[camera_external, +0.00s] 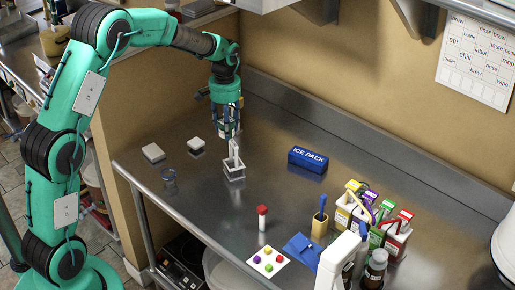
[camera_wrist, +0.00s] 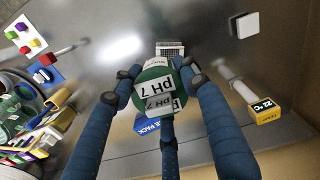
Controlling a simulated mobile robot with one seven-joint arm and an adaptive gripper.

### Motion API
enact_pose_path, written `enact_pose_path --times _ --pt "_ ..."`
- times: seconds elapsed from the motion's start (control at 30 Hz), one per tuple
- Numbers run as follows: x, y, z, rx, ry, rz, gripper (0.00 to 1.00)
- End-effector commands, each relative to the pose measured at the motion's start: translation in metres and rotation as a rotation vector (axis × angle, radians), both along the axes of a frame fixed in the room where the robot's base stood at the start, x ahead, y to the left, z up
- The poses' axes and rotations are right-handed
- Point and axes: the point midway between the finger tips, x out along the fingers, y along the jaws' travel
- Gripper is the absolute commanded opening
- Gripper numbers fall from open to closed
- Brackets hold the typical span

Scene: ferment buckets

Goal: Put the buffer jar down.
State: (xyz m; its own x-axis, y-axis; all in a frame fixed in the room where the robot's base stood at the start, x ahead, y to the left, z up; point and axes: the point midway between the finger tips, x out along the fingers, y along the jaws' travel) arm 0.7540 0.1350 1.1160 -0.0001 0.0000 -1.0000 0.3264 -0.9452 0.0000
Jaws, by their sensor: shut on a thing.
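The buffer jar (camera_wrist: 155,92) has a green lid and white labels reading "pH 7". In the wrist view it sits between the blue fingers of my gripper (camera_wrist: 160,105), which are shut on it. In the external view my gripper (camera_external: 226,112) points down over the back left part of the metal counter (camera_external: 205,190), and the jar is mostly hidden behind the fingers. I cannot tell whether the jar's base touches the counter.
A small white rack (camera_external: 234,172) stands just in front of my gripper. A blue ice pack (camera_external: 308,158) lies to the right. A bottle caddy (camera_external: 396,240) and cup (camera_external: 320,224) stand further right.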

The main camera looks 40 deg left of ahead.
Motion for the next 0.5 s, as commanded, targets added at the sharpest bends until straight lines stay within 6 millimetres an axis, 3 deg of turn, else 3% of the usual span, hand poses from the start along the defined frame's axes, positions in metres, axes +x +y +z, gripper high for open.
enact_pose_path --times 0.5 --pt "0.098 0.035 -0.006 0.000 -0.001 0.028 0.12"
